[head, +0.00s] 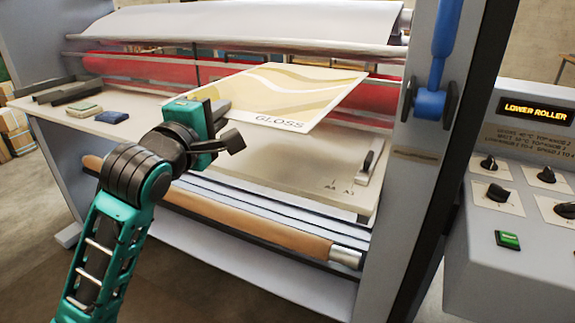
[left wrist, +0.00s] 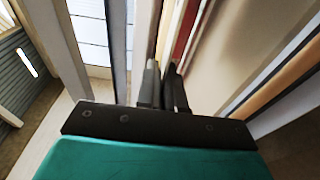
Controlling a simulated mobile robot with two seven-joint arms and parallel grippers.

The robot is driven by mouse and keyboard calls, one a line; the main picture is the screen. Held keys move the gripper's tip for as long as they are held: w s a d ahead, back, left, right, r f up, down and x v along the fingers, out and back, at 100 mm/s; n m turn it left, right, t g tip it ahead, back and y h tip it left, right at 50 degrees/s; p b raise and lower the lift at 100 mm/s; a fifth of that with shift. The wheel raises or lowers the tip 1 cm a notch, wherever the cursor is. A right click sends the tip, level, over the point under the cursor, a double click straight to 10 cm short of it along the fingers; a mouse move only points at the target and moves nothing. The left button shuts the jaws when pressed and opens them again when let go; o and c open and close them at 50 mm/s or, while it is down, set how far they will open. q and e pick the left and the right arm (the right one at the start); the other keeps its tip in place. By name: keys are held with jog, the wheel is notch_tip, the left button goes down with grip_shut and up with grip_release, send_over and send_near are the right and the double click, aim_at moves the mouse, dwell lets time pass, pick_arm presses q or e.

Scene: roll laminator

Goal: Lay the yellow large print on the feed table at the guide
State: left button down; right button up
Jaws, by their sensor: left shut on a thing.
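The yellow large print (head: 305,90) is a pale sheet with yellow waves and the word GLOSS near its front edge. It is held out over the feed table (head: 310,165), in front of the red roller. My left gripper (head: 220,112) is shut on the print's left side; in the left wrist view its dark fingers (left wrist: 163,88) are close together. Whether the print touches the table is unclear. A metal guide (head: 368,168) stands at the table's right end, beside small printed marks. The print is to the left of and behind it. My right gripper is not in view.
A red roller (head: 130,67) spans the machine behind the table. Small pads (head: 112,117) and dark bars (head: 65,92) lie at the table's left. A blue lever (head: 430,103) hangs on the right upright. The control panel's display (head: 535,110) reads LOWER ROLLER. The table's front right is clear.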

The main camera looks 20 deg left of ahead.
pick_arm(q)
notch_tip(320, 180, down, 20)
jog(key=b, duration=0.2)
jog(key=shift+s, duration=0.1)
jog(key=shift+f, duration=0.1)
jog(key=c, duration=1.3)
grip_release()
jog(key=shift+o, duration=0.2)
